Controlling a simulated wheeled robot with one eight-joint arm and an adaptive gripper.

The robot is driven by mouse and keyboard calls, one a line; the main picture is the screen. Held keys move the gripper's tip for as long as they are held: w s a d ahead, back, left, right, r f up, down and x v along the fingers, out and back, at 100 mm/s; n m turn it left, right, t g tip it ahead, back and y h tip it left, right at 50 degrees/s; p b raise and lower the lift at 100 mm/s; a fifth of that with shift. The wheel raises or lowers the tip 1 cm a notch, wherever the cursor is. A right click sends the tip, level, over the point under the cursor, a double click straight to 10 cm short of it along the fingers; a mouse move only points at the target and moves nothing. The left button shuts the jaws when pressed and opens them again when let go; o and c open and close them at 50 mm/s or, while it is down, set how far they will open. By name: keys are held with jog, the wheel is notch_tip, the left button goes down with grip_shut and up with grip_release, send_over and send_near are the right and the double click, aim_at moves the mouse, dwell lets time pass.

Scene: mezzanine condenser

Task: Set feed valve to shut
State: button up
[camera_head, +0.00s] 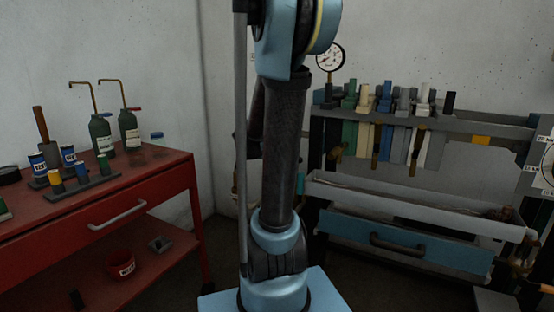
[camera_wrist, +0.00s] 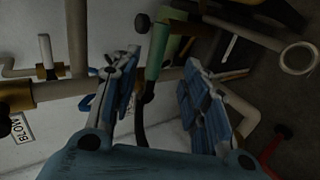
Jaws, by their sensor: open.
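No label naming the feed valve is readable, so I cannot tell which valve it is. In the wrist view, my gripper (camera_wrist: 160,60) is open, with its two blue-padded fingers apart. A green lever-like handle (camera_wrist: 157,50) appears between the fingertips in the picture; I cannot tell whether they touch it. A pale pipe with a brass fitting (camera_wrist: 17,96) runs across behind the fingers. A smaller brass-collared stem (camera_wrist: 47,72) stands at the left. A label reading "BLOW" (camera_wrist: 21,128) is on the wall. The gripper is not visible in the head view.
A red handle-like part (camera_wrist: 270,155) is at lower right in the wrist view, near a pale ring (camera_wrist: 298,58). In the head view, a red cart (camera_head: 120,190) holds bottles and cans at left. A rack with a blue drawer (camera_head: 400,250) and gauge (camera_head: 330,57) stands right.

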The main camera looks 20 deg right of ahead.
jog(key=shift+s+a+r, duration=0.3)
jog(key=shift+s+a, duration=0.05)
dwell(0.4)
